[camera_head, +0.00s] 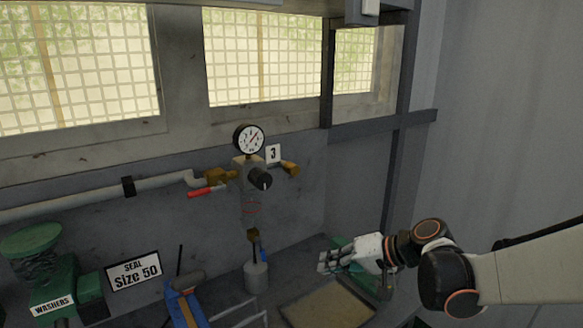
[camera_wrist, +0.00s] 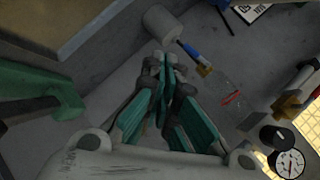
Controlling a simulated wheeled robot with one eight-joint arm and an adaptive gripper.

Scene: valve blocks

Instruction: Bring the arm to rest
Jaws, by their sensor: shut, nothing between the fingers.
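My gripper (camera_head: 328,262) is at the lower right in the head view, at the end of my arm, which reaches in from the right edge. It hangs over the back right of the bench, beside a tray. In the wrist view my gripper (camera_wrist: 166,75) has its teal-padded fingers together, with nothing between them. It appears apart from everything around it.
A pressure gauge (camera_head: 249,139), a red-handled valve (camera_head: 203,191) and a black knob (camera_head: 260,179) sit on the wall pipework. A grey cylinder (camera_head: 256,277) stands left of my gripper. A brown-bottomed tray (camera_head: 328,305) lies below.

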